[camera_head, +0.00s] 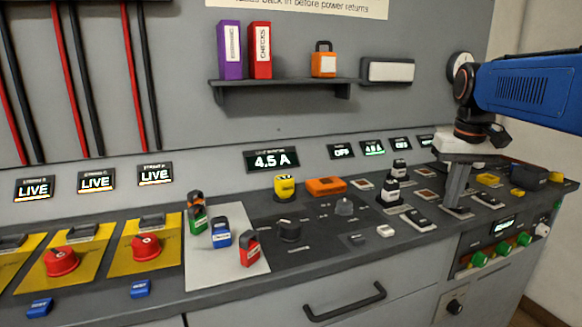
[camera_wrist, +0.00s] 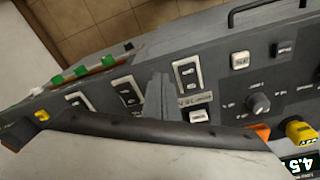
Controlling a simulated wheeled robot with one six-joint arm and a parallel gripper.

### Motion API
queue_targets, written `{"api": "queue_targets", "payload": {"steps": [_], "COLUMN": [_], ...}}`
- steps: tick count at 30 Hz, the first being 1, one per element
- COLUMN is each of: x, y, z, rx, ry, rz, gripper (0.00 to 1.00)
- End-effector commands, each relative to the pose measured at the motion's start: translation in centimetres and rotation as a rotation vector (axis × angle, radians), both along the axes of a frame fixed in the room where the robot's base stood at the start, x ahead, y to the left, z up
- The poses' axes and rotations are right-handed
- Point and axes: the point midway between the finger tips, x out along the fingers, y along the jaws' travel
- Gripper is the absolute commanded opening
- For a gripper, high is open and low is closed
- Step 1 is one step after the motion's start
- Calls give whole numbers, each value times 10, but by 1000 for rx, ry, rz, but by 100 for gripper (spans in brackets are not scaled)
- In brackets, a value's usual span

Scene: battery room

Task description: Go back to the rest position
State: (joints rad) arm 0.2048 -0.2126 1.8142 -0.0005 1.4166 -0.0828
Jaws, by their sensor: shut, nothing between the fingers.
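My gripper (camera_head: 457,208) points down over the right part of the sloped control desk (camera_head: 330,268), its fingers together and nothing between them. In the head view its fingertips are close to the panel beside a black rocker switch (camera_head: 418,219); I cannot tell whether they touch. In the wrist view the grey fingers (camera_wrist: 162,98) show above the panel between white-framed switches (camera_wrist: 127,92). My blue arm reaches in from the right. Part of the panel behind the gripper is hidden.
A grey mat (camera_head: 228,270) holds red, blue, green and orange padlocks. Red rotary switches (camera_head: 61,262) sit on yellow plates at left. A shelf (camera_head: 285,84) with two binders and an orange padlock hangs above. Green knobs (camera_head: 501,249) line the desk front. Air above the desk is free.

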Motion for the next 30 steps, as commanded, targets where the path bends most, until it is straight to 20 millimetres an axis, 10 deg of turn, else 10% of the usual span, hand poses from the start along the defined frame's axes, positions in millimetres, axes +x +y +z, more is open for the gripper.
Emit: {"api": "queue_targets", "payload": {"steps": [18,30], "x": [-158,-212], "y": [75,90], "z": [-120,-186], "rx": [-14,-8], "ry": [-206,-290], "rz": [91,125], "gripper": [0,0]}}
